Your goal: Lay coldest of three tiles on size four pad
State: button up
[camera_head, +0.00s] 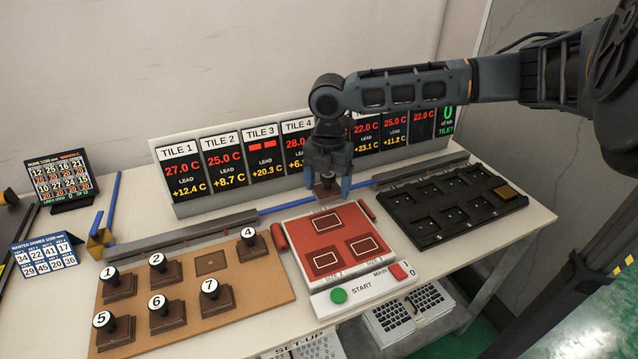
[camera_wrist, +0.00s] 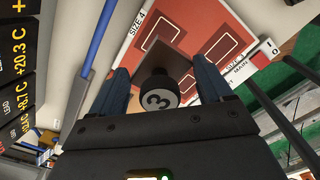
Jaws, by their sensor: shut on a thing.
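My gripper (camera_head: 326,186) is shut on the knob of the number 3 tile (camera_wrist: 164,60), a dark square plate with a black knob. In the head view the tile shows between the fingers, raised over the back of the red plate (camera_head: 302,232). The wrist view shows the fingers (camera_wrist: 162,88) either side of the knob. The red plate bears three white-outlined pads; the back pad (camera_head: 325,222) lies below the tile. A "SIZE 4" label (camera_wrist: 137,24) shows beside the plate in the wrist view. The tile 3 display (camera_head: 264,150) shows red dashes and lead +20.3 C.
A brown board (camera_head: 255,285) holds several numbered tiles and an empty place (camera_head: 210,262). A black tray (camera_head: 425,233) with recesses lies right. A green start button (camera_head: 338,295) and red main switch (camera_head: 398,271) are at the front. Displays line the back.

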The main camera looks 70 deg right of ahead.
jog(key=b, duration=0.5)
send_over(326, 222)
notch_tip(326, 222, down, 5)
jog(key=shift+f, duration=1.25)
jog(key=shift+f+b, duration=0.6)
jog(key=shift+f, duration=0.25)
jog(key=o, duration=1.1)
jog(key=shift+c, duration=0.2)
jog(key=shift+r, duration=0.15)
jog(key=shift+r, duration=3.8)
